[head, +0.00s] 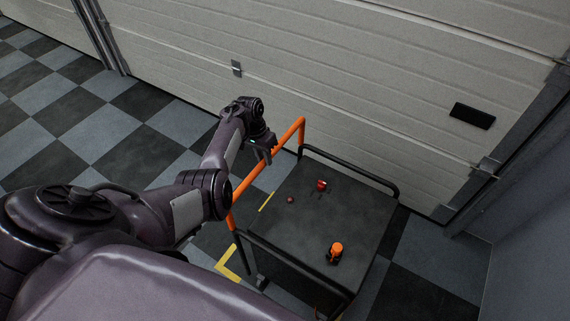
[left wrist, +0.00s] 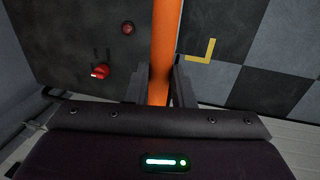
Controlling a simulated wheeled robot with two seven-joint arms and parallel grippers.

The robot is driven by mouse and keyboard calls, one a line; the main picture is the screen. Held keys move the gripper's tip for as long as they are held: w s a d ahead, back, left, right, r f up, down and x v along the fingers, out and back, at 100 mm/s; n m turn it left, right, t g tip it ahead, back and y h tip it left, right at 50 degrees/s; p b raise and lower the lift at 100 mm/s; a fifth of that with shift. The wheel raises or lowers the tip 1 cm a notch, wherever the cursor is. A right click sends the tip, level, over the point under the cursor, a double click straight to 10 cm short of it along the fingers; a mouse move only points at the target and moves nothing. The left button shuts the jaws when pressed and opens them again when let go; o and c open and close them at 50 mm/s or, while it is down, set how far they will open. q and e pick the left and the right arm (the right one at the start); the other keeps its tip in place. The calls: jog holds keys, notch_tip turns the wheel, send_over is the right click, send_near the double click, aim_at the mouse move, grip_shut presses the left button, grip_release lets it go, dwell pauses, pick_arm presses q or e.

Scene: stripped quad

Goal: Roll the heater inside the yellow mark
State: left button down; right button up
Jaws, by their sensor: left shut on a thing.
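The heater looks like a low wheeled cart with a dark flat top (head: 318,215) and a raised orange handle (head: 292,136) on its left side. Its top carries a red knob (head: 321,185), a small reddish button (head: 290,200) and an orange knob (head: 336,249). My left gripper (head: 265,155) is shut on the orange handle, which runs between the fingers in the left wrist view (left wrist: 161,92). Yellow mark pieces show on the floor: a corner (head: 228,268) at the heater's near left and a strip (head: 267,201) beside its left edge. The rest of the mark is hidden. My right gripper is out of view.
A pale garage door (head: 330,65) stands close behind the heater. A grey wall (head: 520,235) rises at the right. The checkered floor (head: 90,125) is clear to the left, and a strip of floor shows on the right.

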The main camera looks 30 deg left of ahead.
pick_arm(q)
jog(key=a+b, duration=0.4)
jog(key=a, duration=0.5)
jog(key=c, duration=1.3)
grip_release()
jog(key=shift+f, duration=0.1)
jog(key=shift+o, duration=0.2)
notch_tip(320, 180, up, 8)
jog(key=a, duration=0.1)
jog(key=shift+a+f+p, duration=0.15)
jog(key=shift+a+p, duration=0.15)
